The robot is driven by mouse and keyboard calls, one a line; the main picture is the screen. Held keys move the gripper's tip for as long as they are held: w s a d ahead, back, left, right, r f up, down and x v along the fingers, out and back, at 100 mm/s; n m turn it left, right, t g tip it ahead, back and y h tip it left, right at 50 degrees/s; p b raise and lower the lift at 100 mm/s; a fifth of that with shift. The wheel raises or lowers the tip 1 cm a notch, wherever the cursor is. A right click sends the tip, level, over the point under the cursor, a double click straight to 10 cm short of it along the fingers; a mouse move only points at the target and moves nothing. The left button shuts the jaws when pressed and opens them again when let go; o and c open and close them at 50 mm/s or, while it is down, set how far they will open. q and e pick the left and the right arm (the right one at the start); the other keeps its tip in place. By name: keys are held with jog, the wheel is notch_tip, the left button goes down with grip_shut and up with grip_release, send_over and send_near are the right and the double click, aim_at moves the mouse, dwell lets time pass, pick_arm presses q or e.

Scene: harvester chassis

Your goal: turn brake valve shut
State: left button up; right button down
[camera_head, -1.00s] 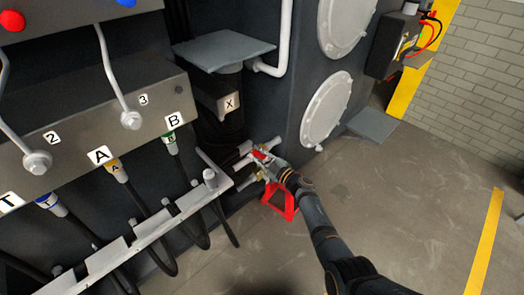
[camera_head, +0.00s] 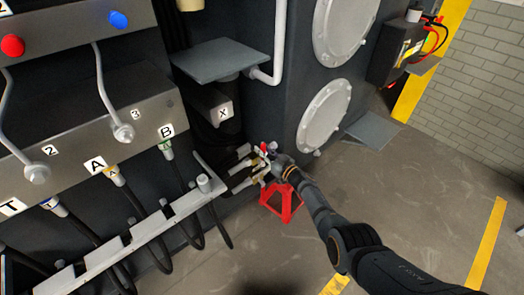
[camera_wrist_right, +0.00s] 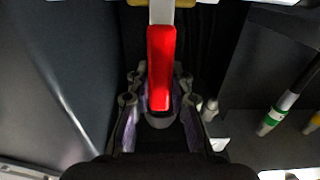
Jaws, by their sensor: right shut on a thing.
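The brake valve's red lever (camera_wrist_right: 161,65) runs down the middle of the right wrist view, between the fingers of my right gripper (camera_wrist_right: 158,92). In the head view, my right gripper (camera_head: 268,164) is at the valve, low beside the dark chassis, and shut on the lever. A small red part of the lever (camera_head: 263,147) shows there, with pale pipe ends and brass-coloured fittings (camera_head: 256,181) just left of the gripper. The fingers cover part of the valve, so the lever's exact angle is hard to tell. My left gripper is not in view.
A red stand (camera_head: 282,204) is on the floor just below the gripper. A pale rail (camera_head: 150,235) with hoses is to the left, under the control panel (camera_head: 80,125). A grey step plate (camera_head: 221,60) juts out above. The floor to the right is open.

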jog(key=shift+d+f, duration=0.1)
jog(key=shift+f, duration=0.05)
dwell(0.3)
jog(key=c, duration=1.2)
grip_release()
jog(key=v, duration=1.2)
jog(key=shift+d, duration=0.1)
